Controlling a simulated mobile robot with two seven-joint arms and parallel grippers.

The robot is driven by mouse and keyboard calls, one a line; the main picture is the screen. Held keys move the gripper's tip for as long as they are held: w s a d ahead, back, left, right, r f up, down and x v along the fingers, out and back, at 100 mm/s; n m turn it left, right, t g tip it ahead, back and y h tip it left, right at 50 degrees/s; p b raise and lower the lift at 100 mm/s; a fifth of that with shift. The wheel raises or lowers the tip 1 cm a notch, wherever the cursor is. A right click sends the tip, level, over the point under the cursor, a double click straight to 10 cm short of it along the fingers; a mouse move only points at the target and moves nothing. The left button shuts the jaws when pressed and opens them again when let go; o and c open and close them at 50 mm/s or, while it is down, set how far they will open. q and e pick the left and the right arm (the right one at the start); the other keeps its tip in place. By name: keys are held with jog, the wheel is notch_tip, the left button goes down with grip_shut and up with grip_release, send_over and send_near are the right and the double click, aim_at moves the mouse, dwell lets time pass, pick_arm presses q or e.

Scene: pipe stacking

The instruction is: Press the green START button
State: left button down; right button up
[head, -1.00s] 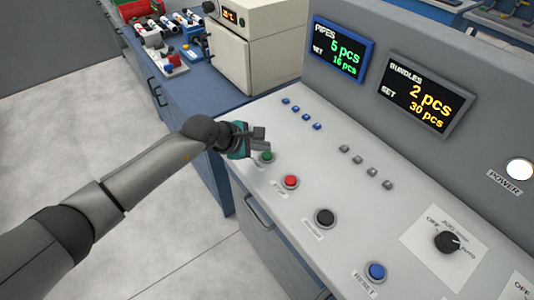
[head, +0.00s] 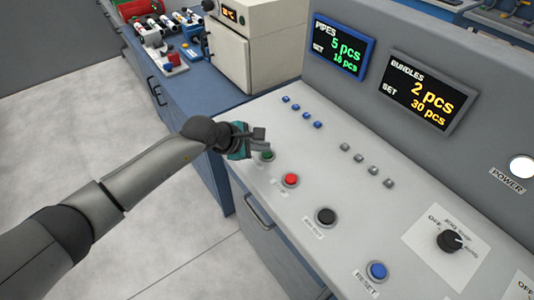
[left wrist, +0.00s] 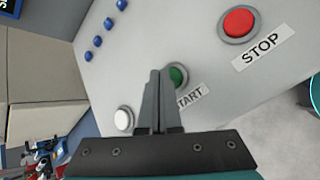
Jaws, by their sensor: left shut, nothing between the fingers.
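The green START button (head: 267,155) sits on the sloped grey control panel (head: 310,155), near its left front edge. In the left wrist view the green START button (left wrist: 178,76) shows just right of the fingers, beside its partly covered START label (left wrist: 190,97). My left gripper (head: 260,138) is shut and empty, its fingertips at the button. In the left wrist view its two fingers (left wrist: 158,74) are together and cover the button's left edge. I cannot tell whether they touch it. My right gripper is in neither view.
A red STOP button (head: 291,180), a black button (head: 325,216) and a blue RESET button (head: 377,271) line the panel's front. A white button (left wrist: 123,118) lies left of the fingers. Displays (head: 341,46) stand behind. The floor at left is clear.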

aim_at(263, 155)
pick_arm(q)
jog(key=shift+f+b, duration=0.4)
dwell(0.6)
jog(key=shift+r, duration=0.1)
jog(key=shift+r+p, duration=0.65)
jog(key=shift+r, duration=0.05)
jog(key=shift+r, duration=0.1)
notch_tip(263, 155, up, 5)
jog(key=p, duration=0.4)
dwell(0.7)
